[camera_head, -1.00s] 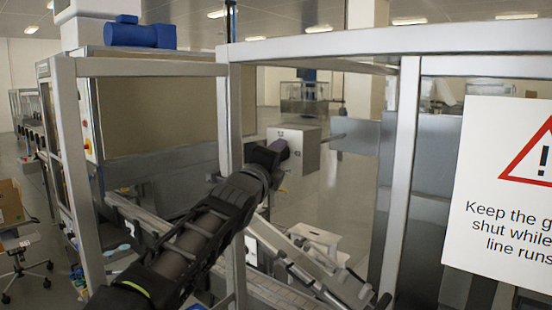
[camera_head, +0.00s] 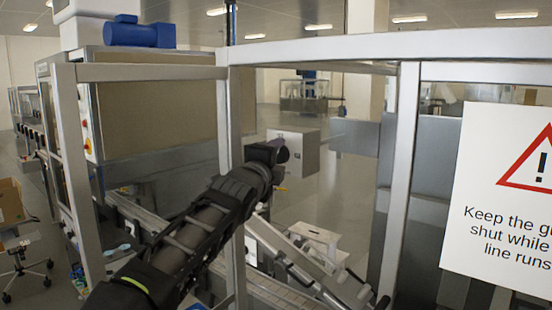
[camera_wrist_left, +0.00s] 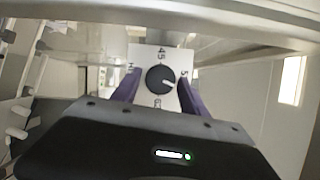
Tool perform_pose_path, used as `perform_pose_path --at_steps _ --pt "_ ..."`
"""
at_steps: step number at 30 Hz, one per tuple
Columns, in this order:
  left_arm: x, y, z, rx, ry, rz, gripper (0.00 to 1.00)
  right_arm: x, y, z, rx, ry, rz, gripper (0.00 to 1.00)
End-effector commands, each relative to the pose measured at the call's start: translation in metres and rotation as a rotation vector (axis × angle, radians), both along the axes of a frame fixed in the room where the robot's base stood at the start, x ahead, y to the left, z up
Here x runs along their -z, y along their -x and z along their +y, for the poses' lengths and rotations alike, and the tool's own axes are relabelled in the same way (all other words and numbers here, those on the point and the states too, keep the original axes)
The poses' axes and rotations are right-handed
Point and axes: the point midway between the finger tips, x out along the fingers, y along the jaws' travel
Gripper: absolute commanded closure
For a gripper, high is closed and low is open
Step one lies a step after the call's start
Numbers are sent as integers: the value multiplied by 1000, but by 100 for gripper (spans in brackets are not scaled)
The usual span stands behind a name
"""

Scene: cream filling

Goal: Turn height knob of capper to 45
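The height knob (camera_wrist_left: 160,79) is a round dark knob on a white dial plate (camera_wrist_left: 144,56) in the left wrist view. "45" is printed above it and a "5" to its right; the lower and left marks are hard to read. A light mark on the knob points right and slightly down. My left gripper (camera_head: 284,153) is at the face of the grey capper box (camera_head: 306,155) in the head view, hiding the knob there. Its purple fingers stand on either side of the knob, with visible gaps, so it is open. My right gripper is not in view.
A metal guard frame (camera_head: 408,150) with posts and top rails surrounds the area. A warning sign (camera_head: 500,235) hangs at the right. A conveyor (camera_head: 275,290) runs below the arm. A large machine cabinet (camera_head: 160,105) stands at the left.

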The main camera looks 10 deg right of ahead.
Motion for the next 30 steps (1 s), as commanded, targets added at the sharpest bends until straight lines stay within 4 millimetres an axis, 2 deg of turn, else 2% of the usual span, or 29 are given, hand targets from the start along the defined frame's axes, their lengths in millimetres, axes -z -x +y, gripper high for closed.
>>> perform_pose_path --at_steps 4,14,20,24,30 --pt "0 0 0 0 -1 0 37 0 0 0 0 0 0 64" --pt "1 3 1 0 0 -2 37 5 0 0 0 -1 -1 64" --pt "6 22 12 0 1 -3 37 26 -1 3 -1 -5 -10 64" --pt "7 44 22 3 2 -4 37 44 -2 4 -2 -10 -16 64" --pt "6 66 34 1 1 -3 37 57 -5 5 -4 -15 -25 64"
